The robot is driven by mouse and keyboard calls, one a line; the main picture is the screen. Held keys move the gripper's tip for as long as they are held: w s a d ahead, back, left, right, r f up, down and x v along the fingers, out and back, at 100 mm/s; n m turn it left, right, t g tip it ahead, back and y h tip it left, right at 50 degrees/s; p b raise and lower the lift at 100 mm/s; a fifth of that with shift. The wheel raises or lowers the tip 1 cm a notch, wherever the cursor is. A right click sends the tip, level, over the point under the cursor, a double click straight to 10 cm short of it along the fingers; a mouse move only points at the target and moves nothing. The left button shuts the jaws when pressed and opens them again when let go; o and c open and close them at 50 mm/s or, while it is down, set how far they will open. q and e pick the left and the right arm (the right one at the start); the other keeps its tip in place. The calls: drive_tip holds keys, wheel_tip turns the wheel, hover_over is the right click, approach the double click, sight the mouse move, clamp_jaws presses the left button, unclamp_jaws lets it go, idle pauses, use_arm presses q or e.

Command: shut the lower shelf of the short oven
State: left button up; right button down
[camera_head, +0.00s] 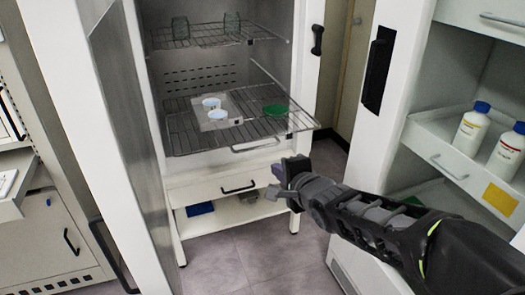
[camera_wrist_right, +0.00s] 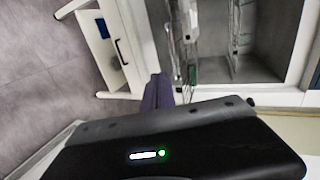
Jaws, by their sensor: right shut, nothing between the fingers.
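The short oven (camera_head: 308,60) stands open, and its lower wire shelf (camera_head: 180,140) is slid out past the front opening. The shelf carries two small white dishes (camera_head: 212,103) on a pale sheet and a green dish (camera_head: 276,109). My right gripper (camera_head: 275,182) is shut and empty, just in front of and below the shelf's front edge at the right. In the right wrist view its purple fingers (camera_wrist_right: 158,90) point towards the shelf (camera_wrist_right: 185,40), which shows edge-on. Whether they touch it cannot be told. My left gripper is not in view.
An upper wire shelf (camera_head: 215,35) holds glassware inside the oven. The open oven door (camera_head: 130,110) stands at the left. A white stand with a drawer (camera_head: 225,188) is under the oven. Shelving with white bottles (camera_head: 471,128) is at the right.

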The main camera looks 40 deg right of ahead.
drive_tip(key=r+p+x, duration=0.2)
drive_tip(key=p+x, duration=0.3)
drive_tip(key=x, duration=0.6)
drive_tip(key=shift+w, duration=0.45)
drive_tip(key=shift+w+d, duration=0.1)
drive_tip(key=shift+d, duration=0.1)
